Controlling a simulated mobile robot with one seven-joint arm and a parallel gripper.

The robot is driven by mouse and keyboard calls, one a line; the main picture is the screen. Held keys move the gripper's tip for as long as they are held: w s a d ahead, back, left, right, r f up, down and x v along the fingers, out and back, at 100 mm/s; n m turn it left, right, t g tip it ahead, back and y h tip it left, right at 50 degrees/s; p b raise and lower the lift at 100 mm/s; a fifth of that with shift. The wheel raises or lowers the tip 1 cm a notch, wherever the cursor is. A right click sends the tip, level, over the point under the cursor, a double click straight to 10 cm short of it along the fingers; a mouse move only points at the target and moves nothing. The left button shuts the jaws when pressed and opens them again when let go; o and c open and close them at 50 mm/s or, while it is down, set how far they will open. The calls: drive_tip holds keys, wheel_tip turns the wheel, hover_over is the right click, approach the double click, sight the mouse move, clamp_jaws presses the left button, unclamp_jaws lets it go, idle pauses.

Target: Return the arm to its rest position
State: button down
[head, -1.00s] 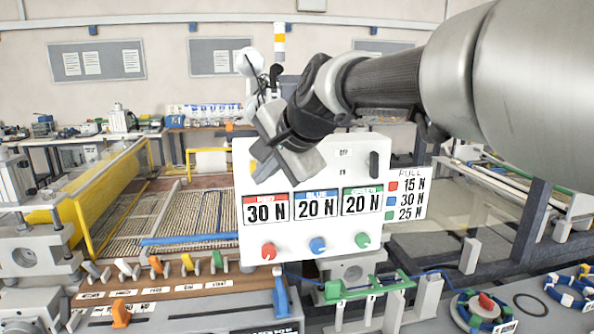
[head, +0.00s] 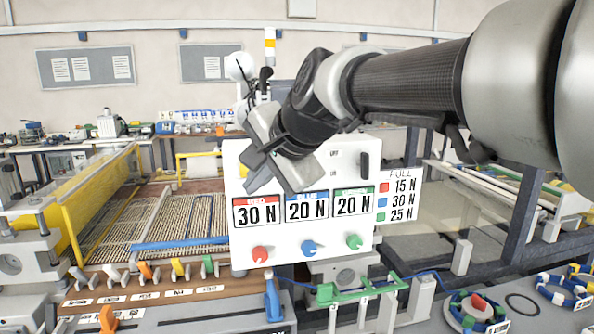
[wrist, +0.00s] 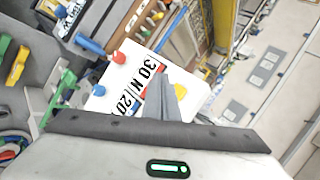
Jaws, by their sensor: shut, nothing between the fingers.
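My gripper (head: 268,182) is in front of the upper left part of a white control panel (head: 300,262) in the head view. It is shut and empty, and points down and to the left. My arm comes in from the upper right. The panel shows three readouts, 30 N, 20 N and 20 N, above a red knob (head: 260,254), a blue knob (head: 309,248) and a green knob (head: 354,241). In the wrist view my shut gripper fingers (wrist: 168,92) cover part of the panel (wrist: 110,90). I cannot tell the gap to the panel.
Coloured levers (head: 146,270) line the bench at left. A green fixture (head: 355,290) and a ring of coloured clips (head: 474,310) sit at front right. A dark post (head: 522,215) stands at right.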

drive_tip(key=s+d+f+n+g+h+p, duration=0.1)
drive_tip(key=s+d+f+n+h, duration=0.2)
drive_tip(key=s+d+f, duration=0.4)
drive_tip(key=s+d+f+n+g+h+p, duration=0.1)
drive_tip(key=s+d+f+n, duration=0.4)
drive_tip(key=s+d, duration=0.8)
wheel_tip(320, 180, down, 2)
drive_tip(key=d+h, duration=0.1)
drive_tip(key=d, duration=0.2)
drive_tip(key=shift+s+h, duration=0.35)
drive_tip(key=shift+h, duration=0.05)
